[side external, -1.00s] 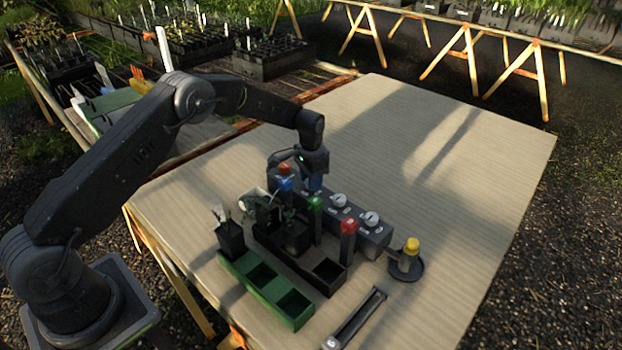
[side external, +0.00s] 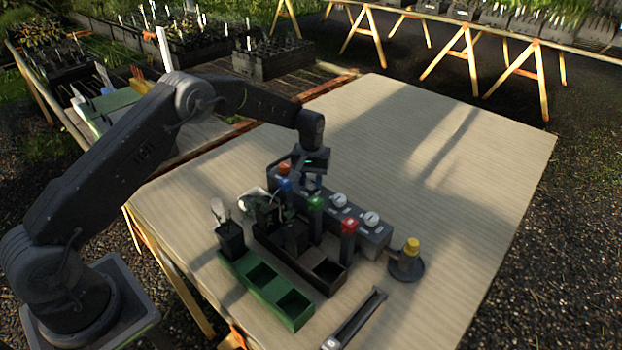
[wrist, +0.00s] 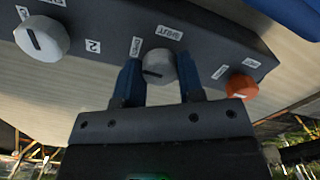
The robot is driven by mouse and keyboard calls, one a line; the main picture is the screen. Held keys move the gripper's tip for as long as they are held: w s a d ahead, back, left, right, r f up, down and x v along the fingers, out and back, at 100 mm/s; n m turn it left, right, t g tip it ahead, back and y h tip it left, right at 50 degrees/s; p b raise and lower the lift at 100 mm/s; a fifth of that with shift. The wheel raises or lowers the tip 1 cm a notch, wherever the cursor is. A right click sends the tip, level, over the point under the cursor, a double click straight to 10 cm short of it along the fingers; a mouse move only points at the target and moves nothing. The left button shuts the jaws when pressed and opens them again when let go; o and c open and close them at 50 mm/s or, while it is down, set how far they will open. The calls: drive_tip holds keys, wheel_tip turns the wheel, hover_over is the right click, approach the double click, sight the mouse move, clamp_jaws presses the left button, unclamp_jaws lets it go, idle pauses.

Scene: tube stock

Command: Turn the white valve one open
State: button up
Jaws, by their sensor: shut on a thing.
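My gripper (wrist: 158,85) has its two blue fingers shut on a white round valve knob (wrist: 158,66), one on each side. Labels reading OPEN and SHUT sit beside the knob, though the small text is blurred. A dark pointer line on the knob's face lies roughly level in the wrist view. In the side view my gripper (side external: 311,182) is at the dark valve box (side external: 326,208), between the orange knob and the white knobs; its fingers and the held knob are mostly hidden there.
On the same box are an orange knob (wrist: 241,87) and another white knob (wrist: 42,37) by a label 2. The table behind is clear.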

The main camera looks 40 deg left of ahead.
sight(311, 180)
drive_tip(key=shift+n, duration=0.5)
drive_tip(key=o, duration=0.9)
wheel_tip(311, 180, up, 14)
drive_tip(key=shift+f, duration=0.1)
idle(0.4)
